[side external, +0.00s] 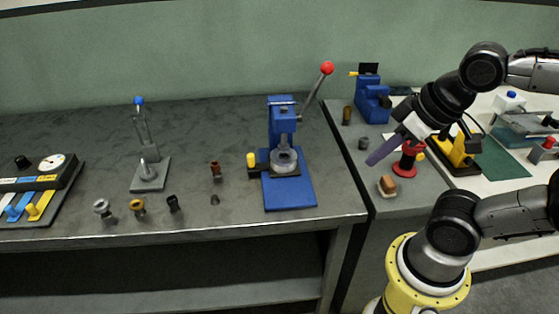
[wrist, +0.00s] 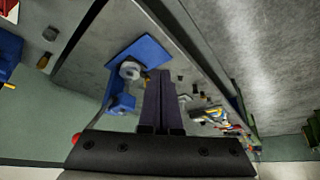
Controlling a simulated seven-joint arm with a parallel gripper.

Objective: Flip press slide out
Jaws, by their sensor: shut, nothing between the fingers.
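The blue press (side external: 279,120) stands on its blue base plate (side external: 290,194) near the front right of the dark bench. A lever with a red ball knob (side external: 327,68) rises from it, tilted to the upper right. A grey round part (side external: 284,160) sits at the press's lower middle. A yellow knob (side external: 251,160) sticks out at its left. My gripper (side external: 370,162) is to the right of the press, apart from it, with its purple fingers shut and empty. In the wrist view the fingers (wrist: 161,73) are together, beside the press's base plate (wrist: 147,49) in the picture.
A red spool-like stand (side external: 408,160) and a brown-topped block (side external: 387,186) are close to my gripper. A blue vise-like device (side external: 372,98) stands behind. A toggle clamp (side external: 150,172) and several small fittings (side external: 137,207) are left of the press. A gap separates the two benches.

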